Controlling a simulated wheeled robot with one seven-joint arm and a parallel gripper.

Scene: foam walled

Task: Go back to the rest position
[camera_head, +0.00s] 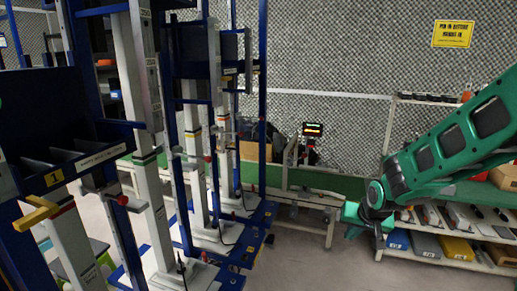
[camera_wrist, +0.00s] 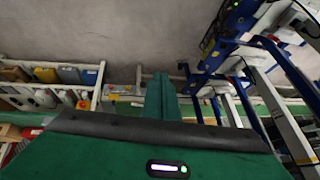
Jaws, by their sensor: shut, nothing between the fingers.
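My green arm reaches in from the right in the head view, and my gripper (camera_head: 366,226) hangs at its end, in front of the shelf rack. In the wrist view my gripper (camera_wrist: 161,97) shows its green fingers close together, with nothing held. The gripper is in free air and touches nothing that I can see. No other object is named for the task.
Blue and white column stands (camera_head: 190,130) fill the left side. A shelf rack (camera_head: 398,216) with blue, grey and yellow bins stands behind my gripper. A yellow sign (camera_head: 453,33) hangs on the foam wall. Grey floor (camera_head: 300,262) is clear in the middle.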

